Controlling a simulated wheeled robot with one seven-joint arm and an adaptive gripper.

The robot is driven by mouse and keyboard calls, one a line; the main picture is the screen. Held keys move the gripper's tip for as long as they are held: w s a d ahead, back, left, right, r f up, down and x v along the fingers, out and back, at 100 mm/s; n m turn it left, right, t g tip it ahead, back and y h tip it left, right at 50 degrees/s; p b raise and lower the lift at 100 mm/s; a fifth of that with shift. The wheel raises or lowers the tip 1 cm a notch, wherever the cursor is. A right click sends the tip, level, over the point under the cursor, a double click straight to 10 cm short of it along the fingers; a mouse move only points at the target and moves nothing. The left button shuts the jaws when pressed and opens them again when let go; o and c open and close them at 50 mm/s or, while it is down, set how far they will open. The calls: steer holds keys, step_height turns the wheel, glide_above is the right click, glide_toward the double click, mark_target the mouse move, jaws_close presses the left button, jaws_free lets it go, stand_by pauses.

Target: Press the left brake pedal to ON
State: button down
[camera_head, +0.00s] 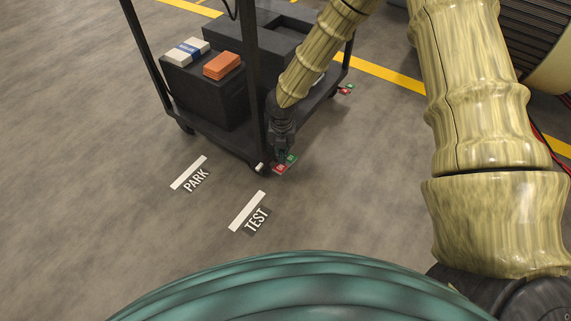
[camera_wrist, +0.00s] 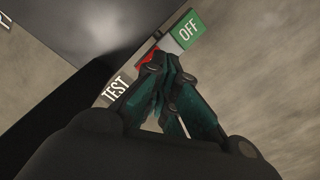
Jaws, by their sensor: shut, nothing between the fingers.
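The left brake pedal (camera_head: 281,168) is at the cart's near bottom corner, with a red end and a green end. In the wrist view its green end (camera_wrist: 190,30) reads OFF and stands clear of the fingers. Its red end (camera_wrist: 147,56) is partly hidden behind my fingertips, and no lettering on it can be read. My gripper (camera_head: 283,152) points down over the pedal in the head view. In the wrist view my gripper (camera_wrist: 160,66) is shut and empty, with its tips at the red end. I cannot tell whether they touch it.
The dark cart (camera_head: 212,128) carries black boxes, an orange block (camera_head: 222,65) and a white-and-blue block (camera_head: 187,51). Its upright post stands close beside my gripper. Another red-and-green pedal (camera_head: 346,90) is at the far right corner. Floor marks read PARK (camera_head: 195,180) and TEST (camera_head: 257,220). The near floor is clear.

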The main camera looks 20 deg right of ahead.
mark_target(282, 166)
steer(key=shift+f, duration=2.4)
stand_by(2.0)
steer(key=shift+r, duration=0.1)
step_height(282, 166, up, 7)
steer(key=p, duration=0.8)
stand_by(0.5)
stand_by(0.5)
